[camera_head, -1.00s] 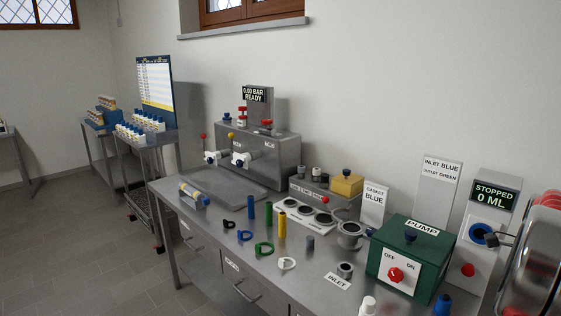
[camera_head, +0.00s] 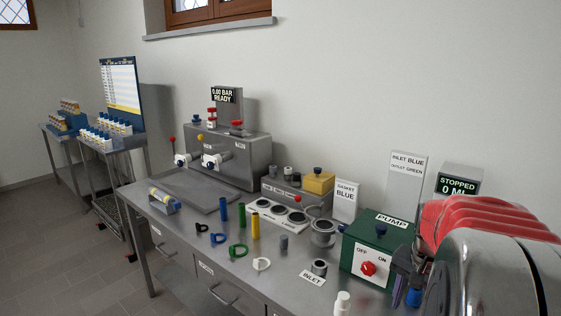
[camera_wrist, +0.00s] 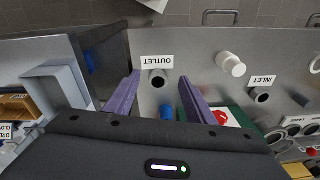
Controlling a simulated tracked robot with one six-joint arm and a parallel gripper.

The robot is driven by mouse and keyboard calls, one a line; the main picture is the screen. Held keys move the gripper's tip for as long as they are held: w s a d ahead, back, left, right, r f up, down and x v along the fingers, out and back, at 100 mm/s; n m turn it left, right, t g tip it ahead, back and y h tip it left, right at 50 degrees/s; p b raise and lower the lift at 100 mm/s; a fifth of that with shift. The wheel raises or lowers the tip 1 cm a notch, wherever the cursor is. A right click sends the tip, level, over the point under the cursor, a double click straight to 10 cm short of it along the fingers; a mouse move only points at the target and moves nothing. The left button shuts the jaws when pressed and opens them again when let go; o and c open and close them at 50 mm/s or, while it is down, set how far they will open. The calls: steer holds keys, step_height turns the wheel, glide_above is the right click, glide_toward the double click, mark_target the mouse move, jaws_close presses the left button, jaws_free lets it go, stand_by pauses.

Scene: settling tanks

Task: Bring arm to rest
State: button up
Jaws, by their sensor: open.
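My arm (camera_head: 480,240), with red and polished metal parts, fills the lower right of the head view. My gripper (camera_wrist: 158,92) shows in the wrist view as two purple fingers spread well apart, with nothing held between them. Between and below them I see the steel bench, an OUTLET label (camera_wrist: 157,62), a dark round opening (camera_wrist: 158,79) and a blue object (camera_wrist: 166,113). I cannot tell how far above these the fingers are. In the head view the gripper's dark parts (camera_head: 402,268) are small beside the pump box, partly hidden by the arm.
The green pump box (camera_head: 372,250) with a red knob stands close to my gripper. A white bottle (camera_wrist: 231,64) and the INLET label (camera_wrist: 262,81) are to the right in the wrist view. Coloured cylinders and rings stand on the bench (camera_head: 190,225). The floor at left is open.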

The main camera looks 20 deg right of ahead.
steer(key=a+r+n+t, duration=0.2)
steer(key=a+n, duration=0.5)
steer(key=a, duration=0.9)
steer(key=a+r+n+t+y, duration=0.1)
steer(key=a+r+n, duration=0.3)
steer(key=a, duration=1.3)
steer(key=n+t, duration=0.1)
steer(key=n, duration=0.2)
steer(key=shift+s+a+n+t, duration=0.2)
steer(key=shift+a+n+t, duration=0.1)
steer(key=shift+t, duration=0.1)
steer(key=shift+d+r, duration=0.1)
steer(key=shift+d, duration=0.05)
